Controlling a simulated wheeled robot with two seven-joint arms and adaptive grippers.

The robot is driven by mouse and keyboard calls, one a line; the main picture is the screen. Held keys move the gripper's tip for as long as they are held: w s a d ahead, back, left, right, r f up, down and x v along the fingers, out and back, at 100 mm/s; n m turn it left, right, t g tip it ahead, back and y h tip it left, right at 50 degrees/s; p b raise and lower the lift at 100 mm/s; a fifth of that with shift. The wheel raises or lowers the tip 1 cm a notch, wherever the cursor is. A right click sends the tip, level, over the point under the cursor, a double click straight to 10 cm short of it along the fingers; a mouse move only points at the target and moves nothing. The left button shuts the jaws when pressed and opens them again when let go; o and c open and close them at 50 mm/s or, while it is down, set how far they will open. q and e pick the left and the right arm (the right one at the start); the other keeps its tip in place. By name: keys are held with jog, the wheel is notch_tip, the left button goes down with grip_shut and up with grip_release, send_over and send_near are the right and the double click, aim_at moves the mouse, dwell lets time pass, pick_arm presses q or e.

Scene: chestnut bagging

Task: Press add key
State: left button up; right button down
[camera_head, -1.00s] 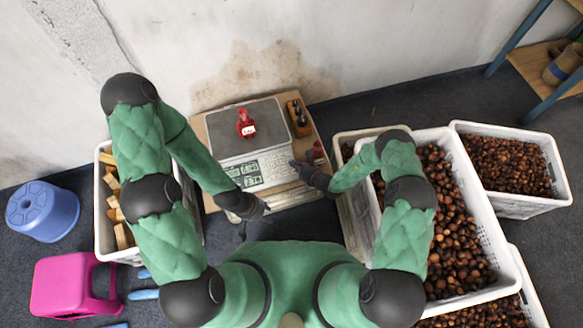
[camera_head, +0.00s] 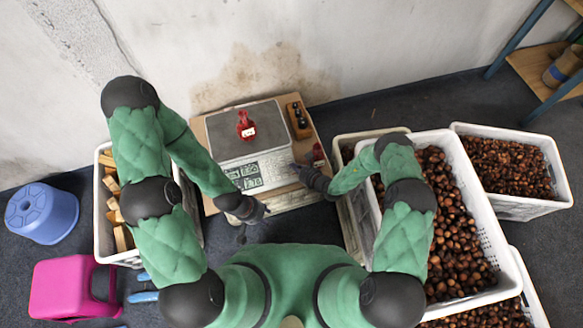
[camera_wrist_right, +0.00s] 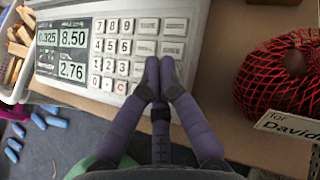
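The white scale has a grey weighing plate (camera_head: 228,145) with a red net bag (camera_head: 246,128) and a white tag on it. Its keypad (camera_wrist_right: 111,47) shows number keys, a red C key and wider grey function keys. The displays (camera_wrist_right: 72,55) read about 0.325, 8.50 and 2.76. My right gripper (camera_wrist_right: 160,64) has its fingertips together over the wider keys and hides some of them. I cannot tell whether the tips touch a key. In the head view my right gripper (camera_head: 298,170) is at the panel's right edge. My left gripper (camera_head: 264,210) is below the scale's front.
A second red net bag (camera_wrist_right: 285,78), tagged "for David", lies right of the scale. A wooden block with dark items (camera_head: 298,116) stands behind it. A chestnut crate (camera_head: 505,250) is right, a crate of wood pieces (camera_head: 103,240) left, with stools beyond.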

jog(key=shift+f, duration=0.1)
dwell(0.5)
jog(key=shift+w+f, duration=0.15)
jog(key=shift+f, duration=0.15)
jog(key=shift+f, duration=0.3)
dwell(0.6)
jog(key=shift+r, duration=0.1)
jog(key=shift+r+p, duration=0.65)
jog(key=shift+p, duration=0.1)
jog(key=r+p, duration=0.1)
jog(key=s+r+p, duration=0.1)
jog(key=r+p, duration=0.3)
jog(key=shift+s+d, duration=0.25)
jog(key=shift+s, duration=0.1)
jog(key=shift+f, duration=0.15)
